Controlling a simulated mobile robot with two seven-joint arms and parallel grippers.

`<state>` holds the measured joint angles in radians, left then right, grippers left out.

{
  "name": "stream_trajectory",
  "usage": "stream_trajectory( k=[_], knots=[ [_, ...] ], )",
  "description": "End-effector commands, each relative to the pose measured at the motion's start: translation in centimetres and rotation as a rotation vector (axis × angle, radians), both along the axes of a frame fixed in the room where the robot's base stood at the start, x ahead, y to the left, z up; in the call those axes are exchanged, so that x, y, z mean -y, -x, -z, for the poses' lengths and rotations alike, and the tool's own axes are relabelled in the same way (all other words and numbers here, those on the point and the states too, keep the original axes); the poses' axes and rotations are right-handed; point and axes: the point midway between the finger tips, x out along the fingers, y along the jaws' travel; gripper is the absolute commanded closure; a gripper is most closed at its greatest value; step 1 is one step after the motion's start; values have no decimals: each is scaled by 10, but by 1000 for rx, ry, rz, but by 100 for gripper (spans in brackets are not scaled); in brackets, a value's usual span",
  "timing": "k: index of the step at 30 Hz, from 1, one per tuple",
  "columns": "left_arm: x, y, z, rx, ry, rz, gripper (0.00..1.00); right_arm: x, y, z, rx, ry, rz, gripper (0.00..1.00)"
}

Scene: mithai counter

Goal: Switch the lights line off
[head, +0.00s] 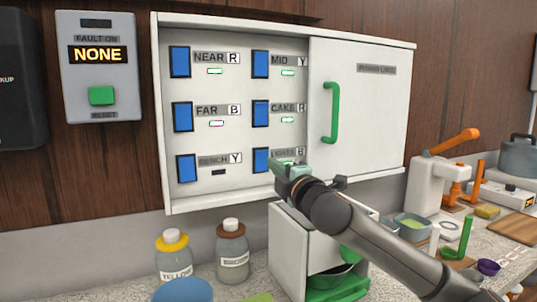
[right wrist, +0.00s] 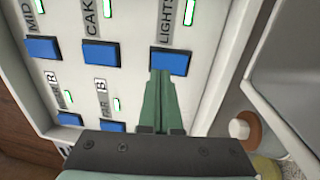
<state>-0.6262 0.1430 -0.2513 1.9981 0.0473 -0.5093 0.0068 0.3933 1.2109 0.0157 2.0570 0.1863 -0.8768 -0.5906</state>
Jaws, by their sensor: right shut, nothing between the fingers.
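The lights switch (head: 261,160) is a blue rocker at the bottom right of the open switch panel (head: 240,188). In the right wrist view the lights switch (right wrist: 171,62) sits beside its "LIGHTS" label, and its lamp (right wrist: 190,12) glows pale green. My right gripper (head: 276,165) is shut and empty, with its tips at the lights switch. In the right wrist view the gripper (right wrist: 161,75) overlaps the switch's near edge; I cannot tell whether it touches. The gripper partly covers the lights label and lamp in the head view. My left gripper is not in view.
The cake switch (head: 260,113) is directly above, and the bench switch (head: 187,168) with a dark lamp is to the left. A sliding door (head: 365,130) with a green handle covers the panel's right half. The fault display (head: 98,54) reads "NONE". Bottles (head: 232,250) stand below.

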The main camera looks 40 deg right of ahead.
Motion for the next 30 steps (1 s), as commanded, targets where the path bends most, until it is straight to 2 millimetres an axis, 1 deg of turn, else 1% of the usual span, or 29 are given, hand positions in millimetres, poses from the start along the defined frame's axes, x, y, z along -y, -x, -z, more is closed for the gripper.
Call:
stream_trajectory(
  k=[1, 3, 10, 14, 23, 26, 30],
  knots=[
    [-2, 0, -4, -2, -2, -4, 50, 3, -6, -5, 4, -5, 1, 100],
    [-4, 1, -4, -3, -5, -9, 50, 5, -14, -5, 3, -5, 0, 100],
    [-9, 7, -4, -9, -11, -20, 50, 10, -31, -5, 1, -2, 0, 100],
    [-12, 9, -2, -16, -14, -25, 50, 11, -35, -4, 0, 0, -1, 100],
    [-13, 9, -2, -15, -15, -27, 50, 11, -35, -4, -1, 0, -1, 100],
    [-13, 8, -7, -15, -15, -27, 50, 11, -35, -7, -7, -2, -1, 100],
    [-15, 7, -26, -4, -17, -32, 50, 12, -38, -13, -36, -11, 0, 100]
  ],
)
